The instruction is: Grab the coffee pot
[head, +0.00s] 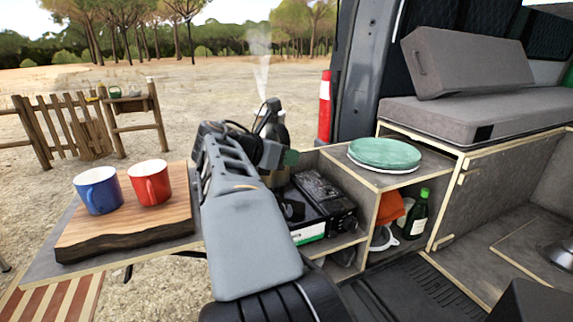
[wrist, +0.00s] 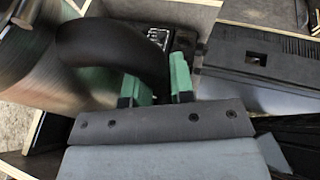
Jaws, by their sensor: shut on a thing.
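The coffee pot (head: 280,132) is metal with a dark top and stands upright behind my arm in the head view, steam rising from it. In the wrist view its shiny body (wrist: 30,92) fills the left side, and its thick black curved handle (wrist: 112,42) reaches toward my gripper. My gripper (wrist: 156,82), with green fingertips, is shut on the handle. In the head view a green fingertip of my gripper (head: 290,158) shows beside the pot. My arm hides part of the pot and its base, so I cannot tell whether it is lifted.
A black camping stove (head: 322,200) lies right of my arm. Blue (head: 98,190) and red (head: 150,183) mugs stand on a wooden board (head: 120,232) at left. Green plates (head: 384,153) sit on the cabinet; a dark bottle (head: 416,214) stands in its cubby.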

